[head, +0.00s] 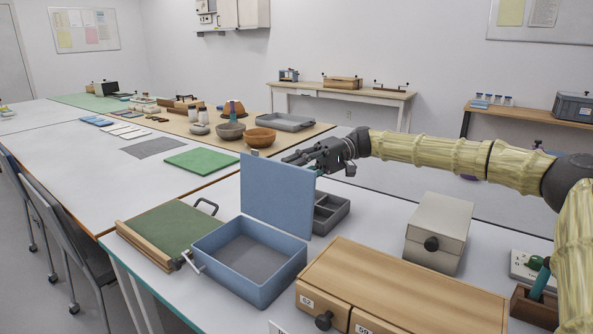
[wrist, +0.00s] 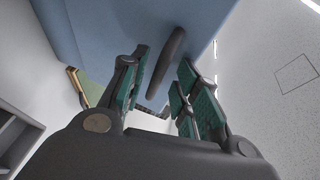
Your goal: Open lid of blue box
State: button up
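The blue box (head: 250,292) stands on the near table, with its lid (head: 276,190) raised to about upright at the back. The box's inside shows as an empty grey floor. My gripper (head: 293,158) is at the lid's upper right edge, on the far side of the lid. In the wrist view the lid (wrist: 90,28) fills the upper left, and a dark elongated handle (wrist: 166,62) lies in front of it. My gripper (wrist: 164,75) is open, with its green-padded fingers apart on either side of the handle. Contact between a finger and the handle cannot be told.
A grey divided tray (head: 330,215) stands right behind the lid. A green board with wooden edge (head: 165,235) lies left of the box. A wooden drawer unit (head: 400,285) and a light grey box (head: 440,228) stand to the right.

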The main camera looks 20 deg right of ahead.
jog(key=v, duration=1.2)
